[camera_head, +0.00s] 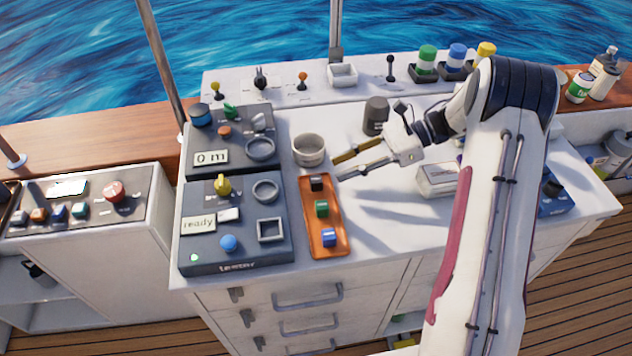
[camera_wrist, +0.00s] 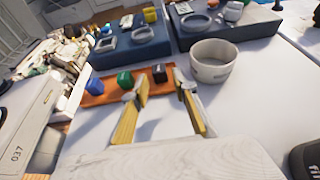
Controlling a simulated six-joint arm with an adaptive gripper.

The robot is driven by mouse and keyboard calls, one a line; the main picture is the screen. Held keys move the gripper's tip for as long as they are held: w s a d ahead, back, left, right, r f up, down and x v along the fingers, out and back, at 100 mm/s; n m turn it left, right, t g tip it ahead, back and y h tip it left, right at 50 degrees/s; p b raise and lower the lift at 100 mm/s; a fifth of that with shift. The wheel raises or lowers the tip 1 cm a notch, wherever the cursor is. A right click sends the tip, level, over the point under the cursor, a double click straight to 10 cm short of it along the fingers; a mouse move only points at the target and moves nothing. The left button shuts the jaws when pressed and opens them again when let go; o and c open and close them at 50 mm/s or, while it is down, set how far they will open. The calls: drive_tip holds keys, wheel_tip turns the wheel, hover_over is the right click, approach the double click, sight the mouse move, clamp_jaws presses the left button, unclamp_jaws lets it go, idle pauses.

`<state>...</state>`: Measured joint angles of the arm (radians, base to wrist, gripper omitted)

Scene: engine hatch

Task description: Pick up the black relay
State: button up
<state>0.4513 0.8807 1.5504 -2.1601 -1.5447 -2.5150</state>
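The black relay (camera_head: 316,183) sits at the far end of an orange tray (camera_head: 330,248), with a green relay (camera_head: 321,208) and a blue relay (camera_head: 328,237) in the same row. In the wrist view the black relay (camera_wrist: 159,73) shows beyond and between my fingers, at the right end of the tray (camera_wrist: 94,100). My gripper (camera_head: 336,169) is open and empty, its fingertips just right of the tray's far end and close to the black relay. It also shows in the wrist view (camera_wrist: 157,83). I cannot tell the exact gap to the relay.
A white round cup (camera_head: 309,150) stands just beyond the tray, close to my fingers. A grey tester box (camera_head: 235,262) and another grey box (camera_head: 228,168) lie left. A dark cylinder (camera_head: 376,116) stands behind my gripper.

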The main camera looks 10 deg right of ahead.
sight(320, 178)
drive_tip(key=shift+x, duration=1.3)
drive_tip(key=shift+a, duration=0.15)
drive_tip(key=shift+f+x, duration=0.2)
drive_tip(key=shift+x, duration=2.3)
drive_tip(key=shift+s, duration=0.15)
clamp_jaws()
